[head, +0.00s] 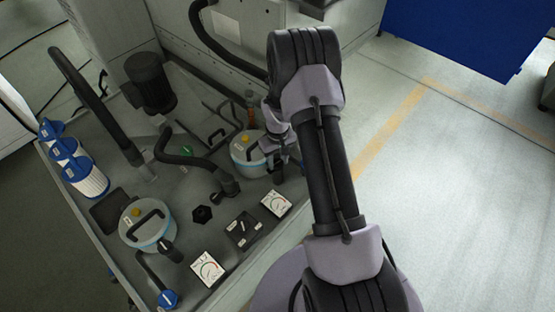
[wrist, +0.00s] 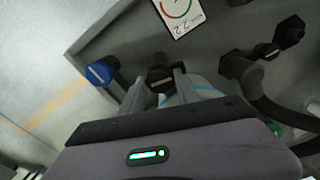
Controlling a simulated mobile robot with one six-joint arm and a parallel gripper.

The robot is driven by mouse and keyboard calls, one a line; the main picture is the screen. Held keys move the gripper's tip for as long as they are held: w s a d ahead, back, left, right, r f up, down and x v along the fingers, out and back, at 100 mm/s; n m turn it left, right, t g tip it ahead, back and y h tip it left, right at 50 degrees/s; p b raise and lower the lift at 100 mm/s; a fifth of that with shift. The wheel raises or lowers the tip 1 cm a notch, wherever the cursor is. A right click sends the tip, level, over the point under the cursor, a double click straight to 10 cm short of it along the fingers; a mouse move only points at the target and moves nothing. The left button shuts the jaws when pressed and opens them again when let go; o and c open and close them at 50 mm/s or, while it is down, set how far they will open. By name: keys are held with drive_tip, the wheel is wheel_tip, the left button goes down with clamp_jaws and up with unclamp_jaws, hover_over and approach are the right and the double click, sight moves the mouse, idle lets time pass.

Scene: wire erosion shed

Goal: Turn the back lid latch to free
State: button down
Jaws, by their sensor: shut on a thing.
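The back canister (head: 247,160), with a pale lid and a dark handle, stands at the far right of the machine deck in the head view. Its side with a light blue line shows in the wrist view (wrist: 200,84). The back lid latch (wrist: 160,73) is a small dark block with a pale mark. My gripper (wrist: 160,82) is shut on it, one finger on each side. In the head view my gripper (head: 281,158) is at the right side of the back canister, and I cannot make out the latch there. How far the latch is turned is not clear.
The front canister (head: 148,230) stands nearer, with its own handle. Gauges (head: 276,203) (head: 207,269) and a dark switch plate (head: 243,229) sit along the deck edge. A blue knob (wrist: 100,72) is close left of my fingers in the wrist view. Black hoses (head: 180,152) cross the deck.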

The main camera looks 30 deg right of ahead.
sight(278, 162)
drive_tip(key=shift+n, duration=1)
drive_tip(key=c, duration=0.9)
unclamp_jaws()
wheel_tip(278, 162, up, 18)
drive_tip(key=p, duration=0.5)
drive_tip(key=shift+f, duration=0.25)
